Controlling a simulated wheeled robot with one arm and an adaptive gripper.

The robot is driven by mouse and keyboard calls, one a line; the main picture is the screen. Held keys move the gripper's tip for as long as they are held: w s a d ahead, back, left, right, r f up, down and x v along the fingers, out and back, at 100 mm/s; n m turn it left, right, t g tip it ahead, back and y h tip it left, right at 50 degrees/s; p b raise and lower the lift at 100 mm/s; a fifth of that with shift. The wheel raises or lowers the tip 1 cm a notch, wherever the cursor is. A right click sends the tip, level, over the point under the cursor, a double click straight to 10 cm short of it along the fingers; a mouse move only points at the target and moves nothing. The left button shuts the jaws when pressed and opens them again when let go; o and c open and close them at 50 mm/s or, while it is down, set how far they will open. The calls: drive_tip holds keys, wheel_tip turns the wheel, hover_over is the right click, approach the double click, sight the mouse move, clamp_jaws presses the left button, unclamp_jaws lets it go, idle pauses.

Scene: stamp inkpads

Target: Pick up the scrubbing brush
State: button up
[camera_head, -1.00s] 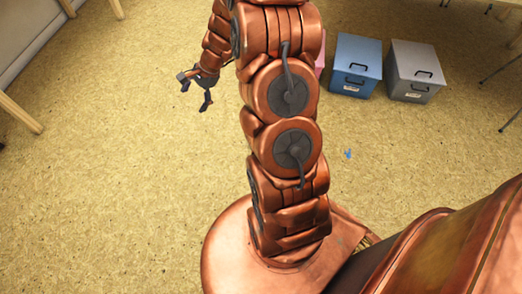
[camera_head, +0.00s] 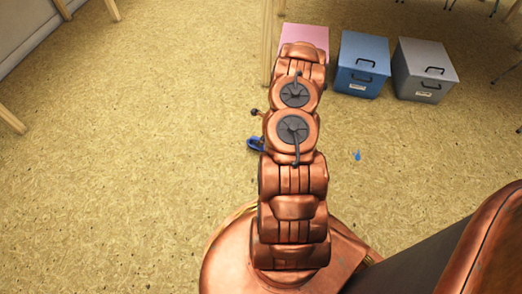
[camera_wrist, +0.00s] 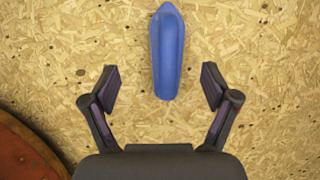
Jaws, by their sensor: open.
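A smooth blue elongated object, which I take to be the scrubbing brush (camera_wrist: 166,52), lies on the floor in the wrist view, its long side pointing away from my gripper. My gripper (camera_wrist: 160,84) is open and empty, with one finger to each side of the brush's near end. The brush's far part extends beyond the fingertips. I cannot tell the height gap. My arm hides most of my gripper there.
Pink (camera_head: 305,38), blue (camera_head: 362,62) and grey (camera_head: 424,68) lidded boxes stand in a row at the back. A small blue item (camera_head: 357,155) lies on the floor to the right. Wooden legs stand at the edges. The floor at left is clear.

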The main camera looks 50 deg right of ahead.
sight(253, 139)
drive_tip(key=shift+s+d+f+m, duration=0.15)
drive_tip(key=shift+s+d+f, duration=0.05)
drive_tip(key=shift+f, duration=0.35)
drive_tip(key=shift+s+d+f+m, duration=0.15)
drive_tip(key=shift+s+f, duration=0.05)
drive_tip(key=shift+f, duration=0.35)
drive_tip(key=shift+b+x, duration=0.55)
drive_tip(key=shift+x, duration=0.3)
drive_tip(key=shift+w+b+x, duration=0.2)
drive_tip(key=shift+b+x, duration=0.5)
drive_tip(key=shift+x, duration=0.7)
drive_tip(key=shift+w+b+x, duration=0.15)
drive_tip(key=shift+b+x, duration=0.55)
drive_tip(key=shift+x, duration=0.65)
drive_tip(key=shift+d+r, duration=0.1)
drive_tip(key=shift+d, duration=0.1)
drive_tip(key=c, duration=1.3)
drive_tip(key=shift+c, duration=0.2)
